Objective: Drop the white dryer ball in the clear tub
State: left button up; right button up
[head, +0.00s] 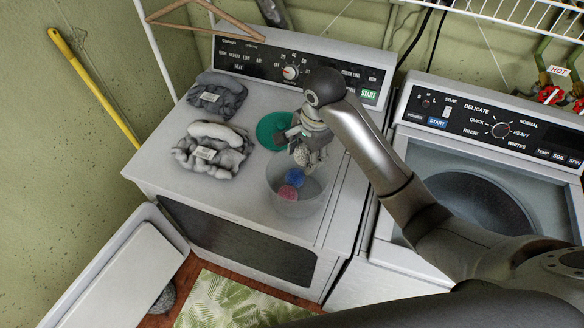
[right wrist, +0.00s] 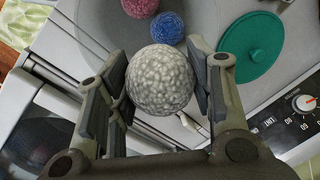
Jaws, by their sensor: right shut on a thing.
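The white dryer ball (right wrist: 160,80) is between the fingers of my right gripper (right wrist: 160,85), which is shut on it. In the head view the white ball (head: 301,155) is at the fingertips of my right gripper (head: 304,150), above the far part of the clear tub (head: 299,208). The tub stands on the dryer top. A blue ball (head: 294,177) and a pink ball (head: 287,193) lie in the tub. They also show in the right wrist view, the blue ball (right wrist: 167,28) beside the pink ball (right wrist: 139,6). My left gripper is not in view.
A green lid (head: 271,127) lies behind the tub. The control panel (head: 260,62) rises behind. An open washer (head: 470,200) stands at the right. A wooden hanger (head: 205,20) hangs above.

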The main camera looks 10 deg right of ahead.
jog(key=shift+s+f, duration=0.25)
jog(key=shift+f, duration=0.35)
notch_tip(320, 180, down, 4)
jog(key=shift+f, duration=0.25)
jog(key=o, duration=1.1)
jog(key=shift+w, duration=0.1)
jog(key=shift+c, duration=0.2)
jog(key=shift+r, duration=0.1)
jog(key=r, duration=0.3)
jog(key=s+r, duration=0.1)
jog(key=r, duration=0.6)
jog(key=shift+s+d, duration=0.2)
jog(key=shift+d, duration=0.2)
jog(key=shift+s+r, duration=0.2)
jog(key=shift+r, duration=0.6)
